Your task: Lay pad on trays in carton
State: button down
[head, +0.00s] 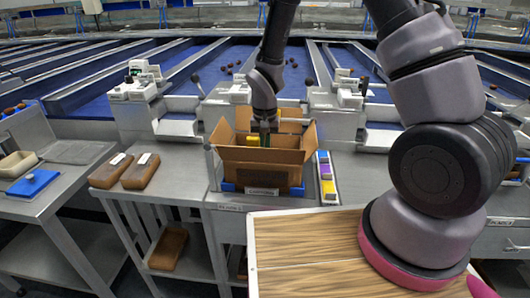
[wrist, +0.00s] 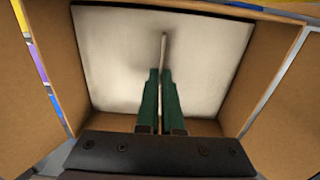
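The open cardboard carton (head: 262,168) stands on the middle bench with its flaps up. My gripper (head: 265,138) points down into it; the carton's front hides its tips in the head view. In the wrist view, the white square pad (wrist: 115,65) lies flat inside the carton walls and fills most of the opening. My gripper's green fingers (wrist: 161,100) are close together over the pad's middle, shut on a thin pale ridge (wrist: 164,50) that rises from it. The trays are hidden beneath the pad. I cannot tell whether the pad touches them.
Two brown wrapped blocks (head: 140,171) lie on the bench left of the carton. A strip of coloured boxes (head: 326,178) stands close at its right. A blue-lidded item (head: 33,183) is on the far-left table. A wood-topped surface (head: 305,250) is in front.

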jog(key=c, duration=0.7)
grip_release()
jog(key=shift+r, duration=6)
jog(key=s+d+r+m+t+y, duration=0.1)
jog(key=s+d+r+t, duration=0.1)
jog(key=d+r, duration=0.45)
jog(key=s+d+r+t+y, duration=0.15)
jog(key=d+r, duration=0.25)
jog(key=r, duration=0.6)
jog(key=s+d+r+t, duration=0.1)
jog(key=s+d+r, duration=0.1)
jog(key=s+r, duration=0.1)
jog(key=s+d+r+t, duration=0.1)
jog(key=s+d+r, duration=0.2)
jog(key=s, duration=0.1)
jog(key=s+d+r+m+t, duration=0.1)
jog(key=s+d+r, duration=0.2)
jog(key=s, duration=0.1)
jog(key=shift+t+h, duration=0.25)
jog(key=shift+t, duration=0.1)
